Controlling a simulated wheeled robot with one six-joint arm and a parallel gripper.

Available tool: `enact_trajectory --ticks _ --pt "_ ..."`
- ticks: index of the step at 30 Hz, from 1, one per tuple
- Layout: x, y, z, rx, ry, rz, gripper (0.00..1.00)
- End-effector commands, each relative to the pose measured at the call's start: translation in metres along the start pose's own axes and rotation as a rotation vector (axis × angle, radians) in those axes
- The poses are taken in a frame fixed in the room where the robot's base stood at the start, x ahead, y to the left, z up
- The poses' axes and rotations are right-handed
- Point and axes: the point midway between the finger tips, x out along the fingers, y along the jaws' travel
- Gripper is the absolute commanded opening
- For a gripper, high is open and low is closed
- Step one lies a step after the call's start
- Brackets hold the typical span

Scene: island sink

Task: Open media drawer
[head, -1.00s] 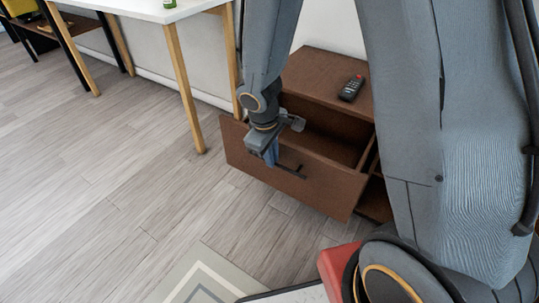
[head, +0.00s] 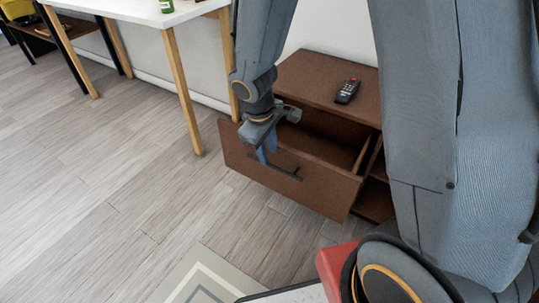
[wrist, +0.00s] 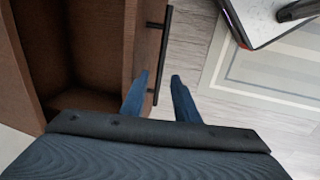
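The brown media drawer (head: 310,183) is pulled well out of its cabinet (head: 315,75), and its empty-looking inside shows. A dark bar handle (head: 289,172) is on its front. The handle (wrist: 163,45) also shows in the wrist view, running along the drawer front (wrist: 145,40). My gripper (head: 266,155) is at the left part of the drawer front in the head view. In the wrist view my gripper (wrist: 158,88) has its two blue fingers apart, one on each side of the handle's near end. I see no clear contact.
A remote (head: 347,91) lies on the cabinet top. A white table (head: 165,12) with wooden legs stands to the left. A patterned rug (head: 200,280) lies in front. The wood floor left of the drawer is clear.

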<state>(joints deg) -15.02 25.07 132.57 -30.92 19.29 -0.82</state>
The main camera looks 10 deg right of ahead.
Motion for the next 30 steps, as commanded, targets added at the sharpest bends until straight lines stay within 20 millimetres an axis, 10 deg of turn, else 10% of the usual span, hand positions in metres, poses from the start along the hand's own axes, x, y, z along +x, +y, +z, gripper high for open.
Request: enact_trajectory --ticks 30 --pt "-0.066 -0.003 0.016 0.097 -0.006 -0.009 0.28"
